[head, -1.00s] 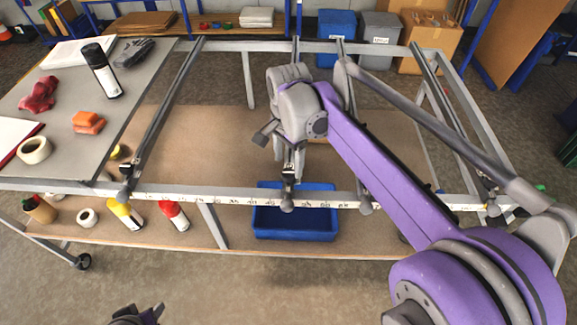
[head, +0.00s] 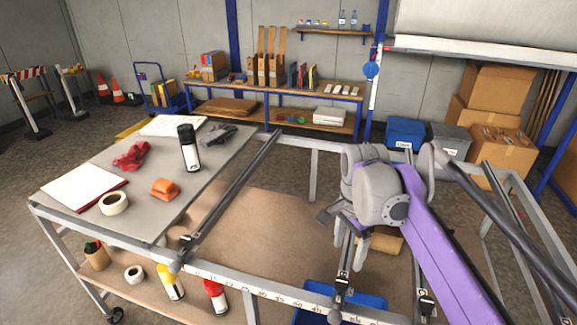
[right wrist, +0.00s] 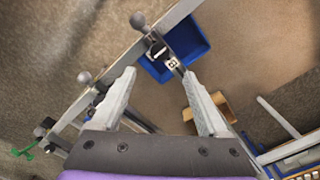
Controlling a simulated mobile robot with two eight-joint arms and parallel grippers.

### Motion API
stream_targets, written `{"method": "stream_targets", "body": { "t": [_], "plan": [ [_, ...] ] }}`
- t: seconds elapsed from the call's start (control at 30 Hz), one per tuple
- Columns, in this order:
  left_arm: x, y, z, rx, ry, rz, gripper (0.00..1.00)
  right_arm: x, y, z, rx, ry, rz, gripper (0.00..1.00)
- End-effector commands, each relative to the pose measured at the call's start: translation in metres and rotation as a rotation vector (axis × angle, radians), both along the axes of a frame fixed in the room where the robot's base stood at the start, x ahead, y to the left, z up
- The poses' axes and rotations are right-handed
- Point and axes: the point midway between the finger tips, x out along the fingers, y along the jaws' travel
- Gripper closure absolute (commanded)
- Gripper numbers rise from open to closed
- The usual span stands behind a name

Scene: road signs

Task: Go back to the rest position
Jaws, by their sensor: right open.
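My right arm comes in from the lower right in the head view. Its purple link ends in a grey wrist over the metal frame of the work table (head: 255,287). My right gripper (right wrist: 160,88) shows in the right wrist view with its two grey fingers apart and nothing between them. The frame's rail and clamps lie beyond the fingers in the right wrist view. My left gripper is in neither current view.
The table's left panel holds a black spray can (head: 188,150), red cloth (head: 131,156), orange block (head: 165,189), tape roll (head: 114,203) and clipboard (head: 80,188). A blue bin (right wrist: 178,48) is below the rail. Shelving and cardboard boxes (head: 500,85) stand behind.

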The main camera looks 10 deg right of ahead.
Motion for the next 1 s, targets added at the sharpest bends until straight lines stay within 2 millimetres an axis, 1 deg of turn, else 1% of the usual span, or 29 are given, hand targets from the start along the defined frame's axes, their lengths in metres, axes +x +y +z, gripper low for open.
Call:
{"method": "stream_targets", "body": {
  "t": [0.07, 0.13, 0.23, 0.37, 0.4, 0.5, 0.6, 0.7, 0.8, 1.0],
  "plan": [
    [0.0, 0.0, 0.0, 0.0, 0.0, 0.0, 0.5, -0.003, 0.002, -0.002, -0.001, -0.008, 0.025, 0.23],
    [0.0, 0.0, 0.0, 0.0, 0.0, 0.0, 0.5, -0.01, 0.007, -0.009, -0.006, -0.033, 0.093, 0.23],
    [0.0, 0.0, 0.0, 0.0, 0.0, 0.0, 0.5, -0.03, 0.018, -0.027, -0.025, -0.095, 0.274, 0.23],
    [0.0, 0.0, 0.0, 0.0, 0.0, 0.0, 0.5, -0.067, 0.037, -0.064, -0.083, -0.203, 0.602, 0.23],
    [0.0, 0.0, 0.0, 0.0, 0.0, 0.0, 0.5, -0.078, 0.042, -0.077, -0.107, -0.235, 0.705, 0.23],
    [0.0, 0.0, 0.0, 0.0, 0.0, 0.0, 0.5, -0.106, 0.052, -0.108, -0.175, -0.304, 0.939, 0.23],
    [0.0, 0.0, 0.0, 0.0, 0.0, 0.0, 0.5, -0.127, 0.059, -0.134, -0.24, -0.356, 1.124, 0.23],
    [0.0, 0.0, 0.0, 0.0, 0.0, 0.0, 0.5, -0.141, 0.064, -0.152, -0.29, -0.387, 1.247, 0.23],
    [0.0, 0.0, 0.0, 0.0, 0.0, 0.0, 0.5, -0.148, 0.066, -0.161, -0.318, -0.401, 1.309, 0.23],
    [0.0, 0.0, 0.0, 0.0, 0.0, 0.0, 0.5, -0.149, 0.066, -0.162, -0.326, -0.405, 1.326, 0.23]
  ]
}}
